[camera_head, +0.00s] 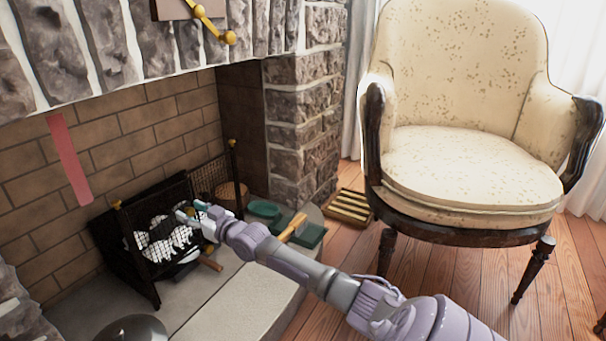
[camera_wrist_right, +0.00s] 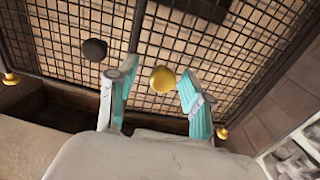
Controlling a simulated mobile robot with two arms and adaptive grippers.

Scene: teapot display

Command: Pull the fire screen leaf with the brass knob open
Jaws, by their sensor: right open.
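The fire screen (camera_head: 150,274) is black mesh and stands at the hearth in the head view. In the right wrist view the leaf with the brass knob (camera_wrist_right: 225,45) fills the right part and looks closed. Its round brass knob (camera_wrist_right: 162,79) shows between my right gripper's (camera_wrist_right: 158,76) two teal fingers, with gaps on both sides. Contact is not visible. A dark knob (camera_wrist_right: 95,49) is on the neighbouring leaf (camera_wrist_right: 60,28), left of the fingers. In the head view my right gripper (camera_head: 186,211) is open in front of the screen and hides the knob. My left gripper is not in view.
Brass finials (camera_head: 117,204) (camera_head: 232,142) top the screen's outer posts. A wicker basket (camera_head: 232,196), green box (camera_head: 311,236) and slatted wooden tray (camera_head: 349,206) sit right of the screen. An armchair (camera_head: 470,170) stands at right. The pale hearth slab (camera_head: 240,300) in front is partly bare.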

